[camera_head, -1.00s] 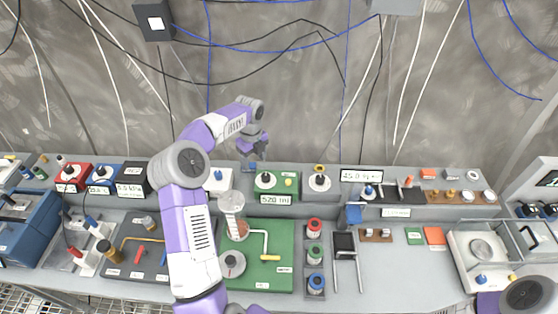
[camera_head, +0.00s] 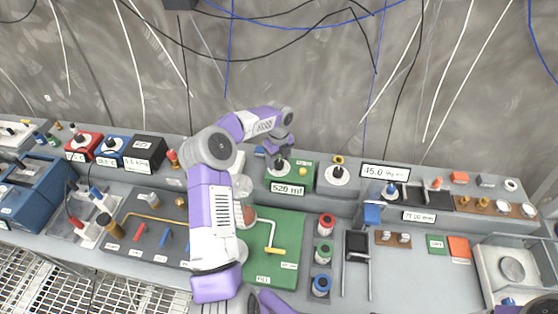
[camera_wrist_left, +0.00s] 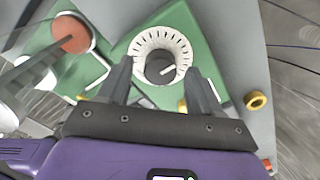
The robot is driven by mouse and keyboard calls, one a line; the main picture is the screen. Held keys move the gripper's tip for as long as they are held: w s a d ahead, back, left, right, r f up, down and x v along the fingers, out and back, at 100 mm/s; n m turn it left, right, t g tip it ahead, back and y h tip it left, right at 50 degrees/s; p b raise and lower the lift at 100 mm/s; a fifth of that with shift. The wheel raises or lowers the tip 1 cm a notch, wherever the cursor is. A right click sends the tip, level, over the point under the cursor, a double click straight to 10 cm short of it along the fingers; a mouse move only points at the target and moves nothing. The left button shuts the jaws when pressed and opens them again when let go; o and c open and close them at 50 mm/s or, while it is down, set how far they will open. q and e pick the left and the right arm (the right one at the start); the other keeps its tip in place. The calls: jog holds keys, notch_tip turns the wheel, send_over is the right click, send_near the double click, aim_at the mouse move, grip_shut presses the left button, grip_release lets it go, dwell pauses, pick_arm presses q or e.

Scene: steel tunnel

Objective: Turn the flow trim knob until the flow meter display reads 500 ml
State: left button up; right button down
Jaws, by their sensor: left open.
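The flow trim knob (camera_head: 279,166) is a black knob on a white dial, on top of a green box. The display (camera_head: 287,189) on the box's front reads 520 ml. In the left wrist view the knob (camera_wrist_left: 160,66) has a pale pointer line, and tick marks ring its dial. My left gripper (camera_head: 278,149) is over the knob in the head view. In the left wrist view its open fingers (camera_wrist_left: 158,74) appear on either side of the knob. I cannot tell whether they touch it. My right gripper is not in view.
Another dial box (camera_head: 336,176) stands just right. A glass vessel (camera_head: 244,205) and a green board (camera_head: 284,225) lie in front. The wall behind carries hanging cables.

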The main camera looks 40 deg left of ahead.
pick_arm(q)
jog(key=shift+f, duration=0.45)
jog(key=shift+c, duration=0.4)
jog(key=c, duration=1)
jog(key=shift+o, duration=0.2)
jog(key=shift+n, duration=0.3)
